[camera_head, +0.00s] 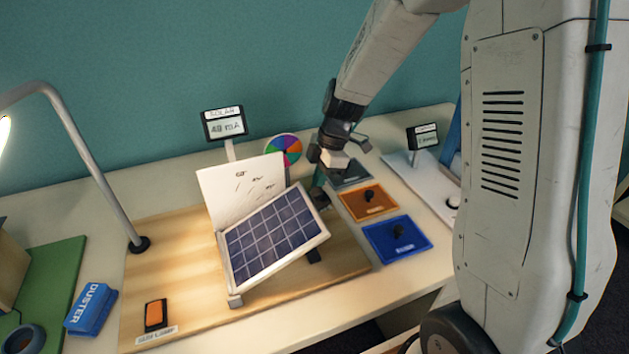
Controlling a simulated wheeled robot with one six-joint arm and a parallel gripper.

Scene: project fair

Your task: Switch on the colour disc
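The colour disc (284,150), with bright coloured sectors, stands upright behind the tilted solar panel (272,237); its lower part is partly hidden. Three boards lie in a row to the right of the panel: a blue one (385,247) and an orange one (352,208), each with a black knob, and a dark teal one (352,180) farther back. My gripper (320,186) points down between the disc and the teal board, close to the solar panel's upper right corner. Its fingertips are small and dark, so their opening is unclear. My arm covers part of the teal board.
A meter (225,124) reading about 40 mA stands behind the panel. A lamp (95,165) and an orange switch (155,314) are at left. A blue duster (91,309) lies beside a green board (58,280). A second display (423,137) stands at right.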

